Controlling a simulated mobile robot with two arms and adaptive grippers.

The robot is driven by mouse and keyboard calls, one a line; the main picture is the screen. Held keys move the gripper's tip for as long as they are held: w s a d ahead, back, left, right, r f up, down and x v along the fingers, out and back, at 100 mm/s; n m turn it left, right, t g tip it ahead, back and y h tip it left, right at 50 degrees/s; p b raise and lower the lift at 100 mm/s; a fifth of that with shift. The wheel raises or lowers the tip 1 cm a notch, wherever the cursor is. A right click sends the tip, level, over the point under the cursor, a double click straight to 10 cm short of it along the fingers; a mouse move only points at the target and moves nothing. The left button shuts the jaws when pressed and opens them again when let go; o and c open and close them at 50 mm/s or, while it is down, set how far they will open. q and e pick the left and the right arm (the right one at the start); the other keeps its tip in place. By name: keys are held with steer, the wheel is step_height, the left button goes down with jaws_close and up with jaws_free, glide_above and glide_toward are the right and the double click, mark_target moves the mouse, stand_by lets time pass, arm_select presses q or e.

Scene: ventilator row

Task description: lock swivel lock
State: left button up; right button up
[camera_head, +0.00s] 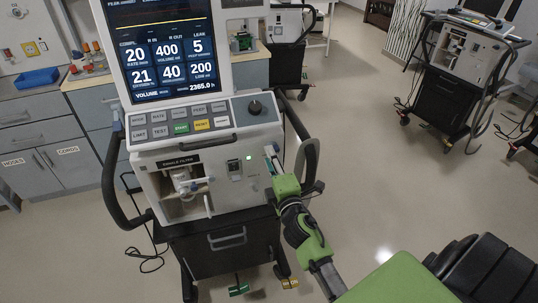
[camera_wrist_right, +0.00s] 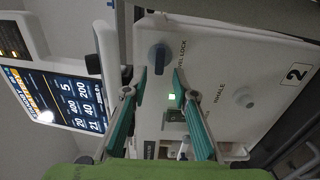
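The swivel lock is a dark blue knob (camera_wrist_right: 160,58) on the pale side panel of the ventilator, beside a partly hidden label ending in "LOCK". My right gripper (camera_wrist_right: 158,84) is open, its teal fingers pointing at the knob with the tips just short of it or at its sides; I cannot tell if they touch. In the head view my right gripper (camera_head: 273,160) is at the right of the ventilator's (camera_head: 232,170) front, and the knob is hidden there. My left gripper is not in view.
A lit green indicator (camera_wrist_right: 171,97) and a port marked "INHALE" (camera_wrist_right: 244,97) are near the knob. The ventilator has a screen (camera_head: 172,50) and black side handles. Another ventilator (camera_head: 455,70) stands at the back right. Open floor (camera_head: 370,150) lies between them.

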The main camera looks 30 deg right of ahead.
steer(key=v, duration=1)
